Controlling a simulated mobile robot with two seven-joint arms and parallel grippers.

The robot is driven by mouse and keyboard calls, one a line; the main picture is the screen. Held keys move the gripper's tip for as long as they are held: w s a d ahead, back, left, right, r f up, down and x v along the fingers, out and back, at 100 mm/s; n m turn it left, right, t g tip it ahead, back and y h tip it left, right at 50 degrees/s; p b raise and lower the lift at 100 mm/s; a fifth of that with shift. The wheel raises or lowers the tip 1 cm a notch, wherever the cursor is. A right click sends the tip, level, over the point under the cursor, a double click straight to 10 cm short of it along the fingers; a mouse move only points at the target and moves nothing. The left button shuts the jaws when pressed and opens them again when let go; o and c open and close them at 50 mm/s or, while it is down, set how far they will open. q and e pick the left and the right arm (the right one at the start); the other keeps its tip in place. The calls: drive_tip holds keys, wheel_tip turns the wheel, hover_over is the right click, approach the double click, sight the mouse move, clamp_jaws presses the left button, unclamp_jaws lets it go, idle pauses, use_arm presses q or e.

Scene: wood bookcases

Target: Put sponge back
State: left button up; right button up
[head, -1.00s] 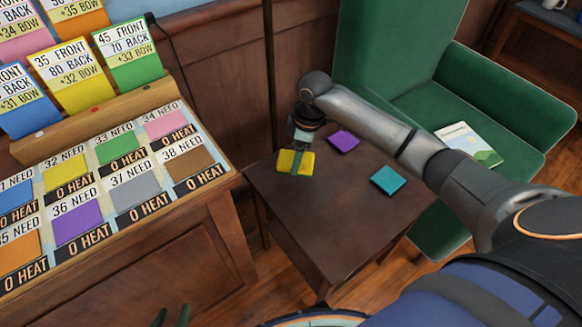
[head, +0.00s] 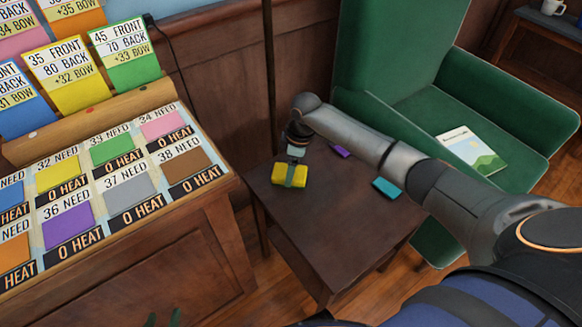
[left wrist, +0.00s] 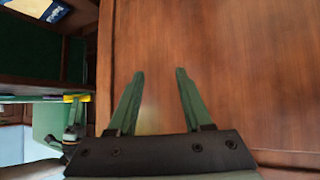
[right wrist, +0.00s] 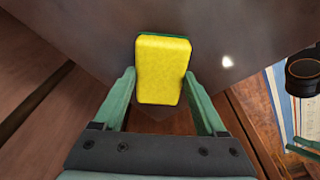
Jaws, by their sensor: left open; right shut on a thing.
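A yellow sponge with a green side (head: 279,181) is at the small dark table's (head: 330,225) left back corner; I cannot tell whether it touches the top. My right gripper (head: 290,175) is shut on it from above. In the right wrist view the sponge (right wrist: 162,70) sits between the fingers. A purple square pad (head: 342,152) and a teal one (head: 386,188) lie on the table, partly hidden by my right arm. My left gripper (left wrist: 153,100) is open and empty, facing a brown wood panel (left wrist: 240,60); its tips (head: 163,318) barely show at the head view's bottom edge.
A wooden cabinet (head: 190,265) with coloured cards on its sloped top stands left of the table. A green armchair (head: 420,95) with a booklet (head: 468,150) stands behind and right. The table's front area is clear.

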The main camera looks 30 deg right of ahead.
sight(297, 173)
drive_tip(key=o, duration=1.2)
use_arm(q)
drive_tip(key=shift+w+d, duration=0.1)
use_arm(e)
drive_tip(key=shift+o, duration=0.2)
drive_tip(key=shift+r, duration=0.4)
drive_tip(key=r, duration=0.1)
drive_tip(key=r+p, duration=0.1)
drive_tip(key=r, duration=0.1)
drive_tip(key=r+p, duration=0.1)
drive_tip(key=r, duration=0.1)
drive_tip(key=shift+s+d, duration=0.2)
drive_tip(key=shift+d, duration=0.1)
use_arm(q)
drive_tip(key=shift+s+d+r+g+p, duration=0.4)
drive_tip(key=shift+s+p, duration=0.1)
drive_tip(key=shift+p, duration=0.15)
use_arm(e)
wheel_tip(297, 173, up, 6)
drive_tip(key=shift+s+d+r, duration=0.2)
drive_tip(key=shift+s+d, duration=0.15)
drive_tip(key=shift+d, duration=0.05)
